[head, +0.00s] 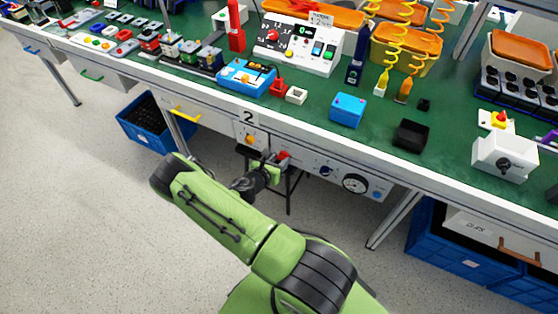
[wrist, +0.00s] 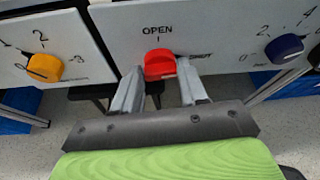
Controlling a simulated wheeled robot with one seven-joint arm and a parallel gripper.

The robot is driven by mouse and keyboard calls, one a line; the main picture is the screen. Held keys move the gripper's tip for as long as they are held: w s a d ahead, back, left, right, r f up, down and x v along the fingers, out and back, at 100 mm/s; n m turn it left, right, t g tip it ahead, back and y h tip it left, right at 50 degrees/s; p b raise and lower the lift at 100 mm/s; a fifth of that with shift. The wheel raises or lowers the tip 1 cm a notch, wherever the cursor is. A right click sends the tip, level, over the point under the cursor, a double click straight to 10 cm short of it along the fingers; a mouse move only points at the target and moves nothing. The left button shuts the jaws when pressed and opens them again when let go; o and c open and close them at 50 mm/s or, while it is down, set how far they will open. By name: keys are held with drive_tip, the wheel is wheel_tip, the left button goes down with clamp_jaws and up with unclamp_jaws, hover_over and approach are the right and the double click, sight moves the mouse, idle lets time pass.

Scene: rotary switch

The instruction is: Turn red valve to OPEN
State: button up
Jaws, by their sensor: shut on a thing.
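The red valve (wrist: 159,64) is a round knob on a pale front panel, in the upper middle of the wrist view. The word OPEN with a short tick is printed above it, and SHUT is printed to its right. My gripper (wrist: 160,80) has a finger on each side of the valve's lower part and is shut on it. The knob's exact pointing direction is hard to tell. In the head view the valve (head: 283,155) shows small under the bench edge, partly covered by my gripper (head: 274,165).
A yellow knob (wrist: 45,67) with numbers sits left of the valve, and a dark blue knob (wrist: 284,48) sits to its right. A round gauge (head: 355,183) is further right on the panel. The bench top (head: 312,120) above is crowded. The floor (head: 90,190) before it is clear.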

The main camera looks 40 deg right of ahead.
drive_tip(key=shift+w+a+f+n+g+h, duration=0.1)
drive_tip(key=shift+w+n+g+h, duration=0.1)
drive_tip(key=shift+n+g, duration=0.3)
drive_tip(key=shift+w+n+g+h, duration=0.1)
drive_tip(key=shift+n+g+h, duration=0.15)
drive_tip(key=shift+n, duration=0.45)
drive_tip(key=n+g, duration=0.1)
drive_tip(key=n+h+b, duration=0.1)
drive_tip(key=n, duration=0.1)
drive_tip(key=shift+w+a+f+g, duration=0.1)
drive_tip(key=shift+w+f+g, duration=0.1)
drive_tip(key=shift+g, duration=0.15)
drive_tip(key=n+h+b, duration=0.1)
drive_tip(key=n+g+b, duration=0.1)
drive_tip(key=n, duration=0.1)
drive_tip(key=shift+w+f+n+h, duration=0.15)
drive_tip(key=shift+f+n+h, duration=0.15)
drive_tip(key=shift+h, duration=0.05)
drive_tip(key=shift+f+n+g+h+b, duration=0.1)
drive_tip(key=shift+n+g+h+b, duration=0.2)
drive_tip(key=shift+n, duration=0.55)
drive_tip(key=shift+f+n+g+h, duration=0.1)
drive_tip(key=shift+n+h, duration=0.3)
drive_tip(key=shift+n, duration=0.45)
drive_tip(key=o, duration=1.1)
drive_tip(key=shift+c, duration=0.2)
